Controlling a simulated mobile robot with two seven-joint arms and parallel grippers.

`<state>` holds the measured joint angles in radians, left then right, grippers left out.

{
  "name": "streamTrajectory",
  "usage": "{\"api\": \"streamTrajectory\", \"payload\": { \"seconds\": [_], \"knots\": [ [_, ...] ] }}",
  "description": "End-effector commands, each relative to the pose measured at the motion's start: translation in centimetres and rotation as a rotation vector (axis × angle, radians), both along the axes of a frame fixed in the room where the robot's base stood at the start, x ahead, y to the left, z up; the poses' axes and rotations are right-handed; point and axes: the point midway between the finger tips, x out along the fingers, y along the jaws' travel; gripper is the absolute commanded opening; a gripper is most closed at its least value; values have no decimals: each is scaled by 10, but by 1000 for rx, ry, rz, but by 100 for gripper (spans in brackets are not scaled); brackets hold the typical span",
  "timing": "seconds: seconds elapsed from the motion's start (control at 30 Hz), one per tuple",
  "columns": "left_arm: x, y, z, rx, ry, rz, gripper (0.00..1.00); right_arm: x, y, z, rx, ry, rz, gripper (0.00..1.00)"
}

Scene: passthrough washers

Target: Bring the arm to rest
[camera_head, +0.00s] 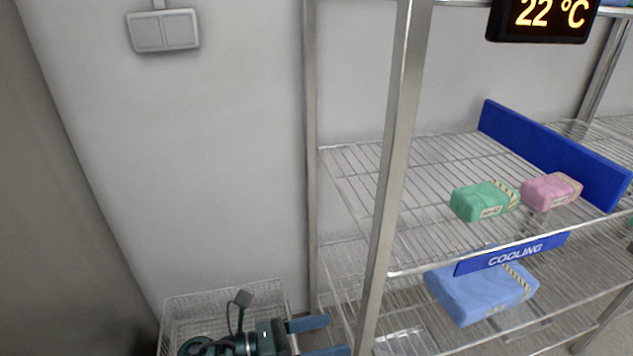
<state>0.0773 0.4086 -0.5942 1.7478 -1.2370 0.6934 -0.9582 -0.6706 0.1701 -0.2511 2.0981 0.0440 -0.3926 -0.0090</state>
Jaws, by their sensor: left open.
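My left gripper (322,336) shows at the bottom of the head view, its two blue fingers apart and pointing right. It is open and nothing shows between the fingers. It sits low, in front of a wire basket and left of the rack's front post. My right gripper is not in view.
A metal post (394,150) of the wire rack stands close right of my gripper. A green pack (482,201) and a pink pack (550,191) lie on the wire shelf (400,190); a blue pack (480,292) lies below, near the COOLING sign (512,254). A wire basket (222,296) stands by the wall.

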Motion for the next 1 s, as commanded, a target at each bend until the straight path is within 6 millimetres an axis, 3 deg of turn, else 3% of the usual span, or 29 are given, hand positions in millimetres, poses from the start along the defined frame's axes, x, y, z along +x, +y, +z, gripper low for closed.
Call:
{"api": "streamTrajectory", "payload": {
  "seconds": [0.07,0.17,0.3,0.4,0.5,0.67,1.0],
  "knots": [
    [6,13,22,-278,331,203,91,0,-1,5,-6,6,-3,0],
    [16,50,23,-631,773,447,91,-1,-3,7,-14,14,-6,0],
    [2,108,-19,-1104,1374,754,91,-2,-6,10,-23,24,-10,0],
    [-27,134,-56,-1385,1717,926,91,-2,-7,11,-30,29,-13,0],
    [-58,147,-82,-1590,1958,1048,91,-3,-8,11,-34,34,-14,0],
    [-83,152,-99,-1738,2127,1134,91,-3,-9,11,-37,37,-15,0],
    [-85,152,-106,-1755,2140,1124,91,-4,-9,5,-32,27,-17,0]
  ]
}}
